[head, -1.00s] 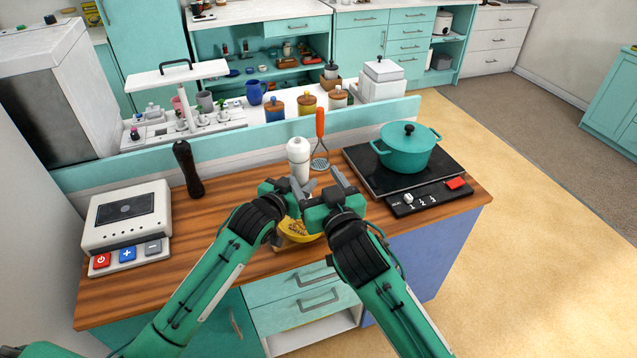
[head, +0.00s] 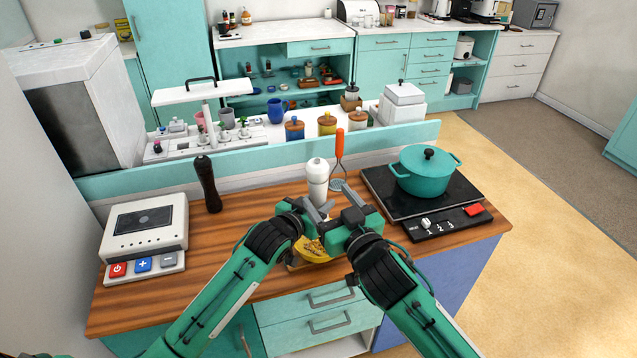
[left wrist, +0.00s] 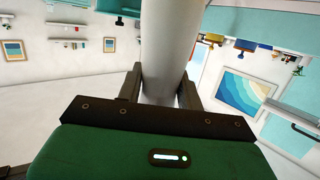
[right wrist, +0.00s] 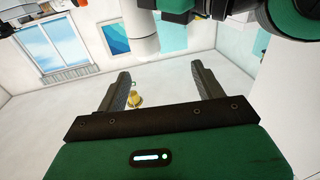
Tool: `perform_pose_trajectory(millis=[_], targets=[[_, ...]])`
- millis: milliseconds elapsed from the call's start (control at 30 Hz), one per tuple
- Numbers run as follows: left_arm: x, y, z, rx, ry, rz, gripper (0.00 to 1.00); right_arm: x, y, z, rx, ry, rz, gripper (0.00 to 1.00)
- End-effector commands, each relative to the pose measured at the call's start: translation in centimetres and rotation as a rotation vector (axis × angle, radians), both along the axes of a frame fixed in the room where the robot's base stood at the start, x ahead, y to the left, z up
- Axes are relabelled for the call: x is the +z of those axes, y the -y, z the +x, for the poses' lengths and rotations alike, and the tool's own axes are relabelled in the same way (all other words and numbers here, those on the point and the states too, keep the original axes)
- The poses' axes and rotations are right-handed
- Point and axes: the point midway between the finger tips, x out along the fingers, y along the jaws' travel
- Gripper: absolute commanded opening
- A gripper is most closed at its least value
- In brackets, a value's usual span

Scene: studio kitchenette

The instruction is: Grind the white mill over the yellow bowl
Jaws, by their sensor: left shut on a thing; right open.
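The white mill (head: 317,182) is upright above the near middle of the counter, its top clear of both grippers. My left gripper (head: 318,212) is shut on the mill, whose pale body (left wrist: 172,45) rises between the fingers in the left wrist view. My right gripper (head: 340,203) is open and empty, close beside the mill on the right. The mill also shows in the right wrist view (right wrist: 139,32), beyond the open fingers. The yellow bowl (head: 314,252), with brownish marks or contents, is below the grippers near the counter's front edge, partly hidden by them. The mill's lower end is hidden.
A dark mill (head: 207,185) and a white device with buttons (head: 146,232) stand on the left. An orange-handled masher (head: 339,150) is behind the white mill. A teal pot (head: 428,178) sits on the hob at right. The wooden counter (head: 235,235) is clear left of the bowl.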

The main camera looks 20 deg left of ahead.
Motion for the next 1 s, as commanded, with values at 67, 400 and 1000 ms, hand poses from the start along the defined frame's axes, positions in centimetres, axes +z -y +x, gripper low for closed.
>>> perform_pose_trajectory(millis=[67,400,1000], targets=[[0.1,0.0,0.0,0.000,0.002,-0.001,0.05,0.0,0.3,0.5,0.056,0.015,-0.012,0.69],[0.1,0.0,0.0,0.000,0.002,-0.001,0.05,-0.5,3.1,2.6,0.215,-0.028,-0.021,0.69],[0.1,0.0,0.0,0.000,0.002,-0.001,0.05,-0.5,-0.4,6.1,0.244,-0.052,-0.017,0.69]])
